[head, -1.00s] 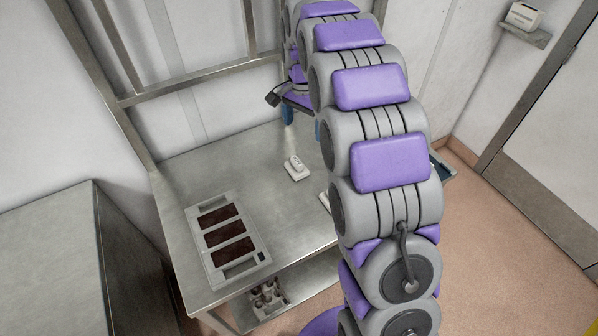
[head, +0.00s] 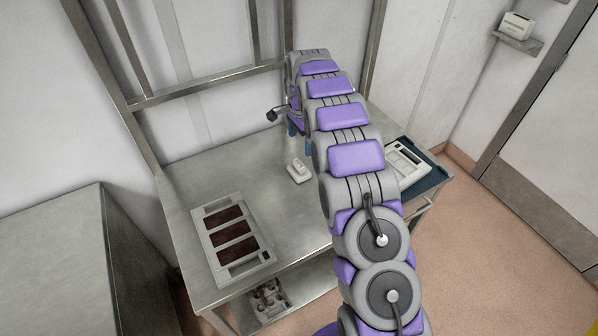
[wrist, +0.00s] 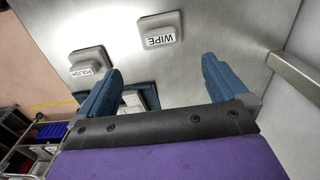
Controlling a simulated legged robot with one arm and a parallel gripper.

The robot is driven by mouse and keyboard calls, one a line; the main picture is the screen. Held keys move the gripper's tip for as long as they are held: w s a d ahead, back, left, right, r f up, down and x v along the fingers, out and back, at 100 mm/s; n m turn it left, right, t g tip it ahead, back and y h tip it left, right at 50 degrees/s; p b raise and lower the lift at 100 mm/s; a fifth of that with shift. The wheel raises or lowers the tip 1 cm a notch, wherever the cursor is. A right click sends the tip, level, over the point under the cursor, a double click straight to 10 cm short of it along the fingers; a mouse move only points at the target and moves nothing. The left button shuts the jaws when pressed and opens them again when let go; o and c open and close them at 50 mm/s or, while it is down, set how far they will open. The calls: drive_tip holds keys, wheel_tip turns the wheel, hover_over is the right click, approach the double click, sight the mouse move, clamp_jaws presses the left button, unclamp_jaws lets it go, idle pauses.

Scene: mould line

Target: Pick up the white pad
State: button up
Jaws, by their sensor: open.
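Two pale pads lie on the steel table in the wrist view. One is labelled WIPE (wrist: 160,30) and the other POLISH (wrist: 89,61); both look greyish white there. In the head view one white pad (head: 299,171) stands on the table left of my arm; its label is too small to read. No second pad shows there, as my arm covers part of the table. My gripper (wrist: 160,68) is open and empty, its blue fingers apart above the table. The pads lie beyond the fingertips, WIPE roughly between them and POLISH near the left one. Neither pad is touched.
A grey mould tray with dark brown slots (head: 195,231) lies at the table's left front. A dark tray (head: 434,181) with a white frame (head: 405,163) sits at the right end. Steel frame bars (head: 205,82) rise behind. The table's middle left is clear.

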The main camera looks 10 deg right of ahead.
sight(301, 164)
wheel_tip(301, 164, down, 13)
drive_tip(key=shift+w+f+b, duration=0.15)
drive_tip(key=shift+b, duration=0.8)
drive_tip(key=c, duration=0.9)
drive_tip(key=shift+o, duration=0.2)
drive_tip(key=shift+r, duration=0.2)
drive_tip(key=shift+r+p, duration=0.4)
drive_tip(key=shift+r, duration=1.35)
drive_tip(key=s, duration=0.5)
drive_tip(key=s+d+r+p, duration=0.1)
drive_tip(key=s, duration=1)
drive_tip(key=shift+d+r, duration=0.15)
drive_tip(key=shift+d, duration=0.15)
